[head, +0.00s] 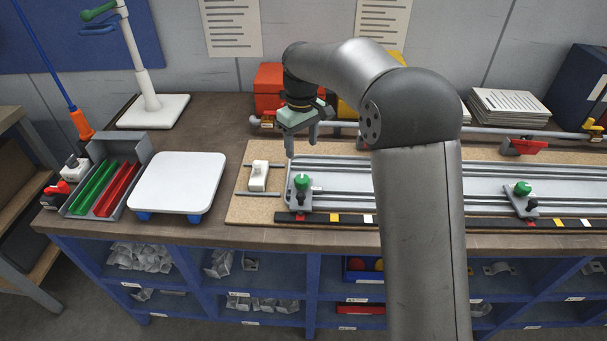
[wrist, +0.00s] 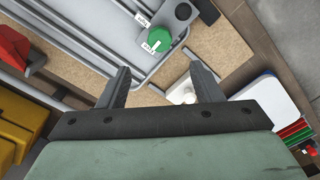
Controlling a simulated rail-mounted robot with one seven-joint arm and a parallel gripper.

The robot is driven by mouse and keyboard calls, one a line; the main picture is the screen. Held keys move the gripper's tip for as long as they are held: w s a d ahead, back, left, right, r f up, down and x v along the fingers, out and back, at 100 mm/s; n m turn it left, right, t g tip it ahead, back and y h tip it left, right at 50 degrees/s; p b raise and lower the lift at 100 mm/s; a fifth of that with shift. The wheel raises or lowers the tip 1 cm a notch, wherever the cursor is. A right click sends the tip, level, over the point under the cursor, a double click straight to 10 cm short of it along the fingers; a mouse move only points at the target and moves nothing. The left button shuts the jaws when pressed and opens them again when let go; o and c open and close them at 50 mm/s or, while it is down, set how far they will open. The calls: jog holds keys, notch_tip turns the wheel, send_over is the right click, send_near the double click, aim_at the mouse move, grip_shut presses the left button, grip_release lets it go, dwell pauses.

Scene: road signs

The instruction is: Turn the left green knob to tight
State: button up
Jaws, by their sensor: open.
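The left green knob (head: 302,181) sits on a grey clamp plate at the left end of the metal rail fixture. In the wrist view the same knob (wrist: 158,40) shows beyond the fingertips, with small white labels beside it and a black post close by. A second green knob (head: 522,188) is on the right part of the fixture. My gripper (head: 302,147) is above and behind the left knob, pointing down, apart from it. In the wrist view its two fingers (wrist: 160,75) are spread with nothing held between them.
A white block (head: 258,176) stands left of the left knob. A white platform (head: 178,182) and a grey tray (head: 144,147) with green and red strips are further left. A red box (head: 270,88) stands behind my gripper. A red clamp (head: 523,146) is on the rear rail.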

aim_at(302, 179)
notch_tip(302, 179, down, 12)
jog(key=shift+r+p, duration=0.1)
jog(key=shift+p, duration=0.75)
jog(key=shift+c, duration=0.2)
jog(key=c, duration=0.9)
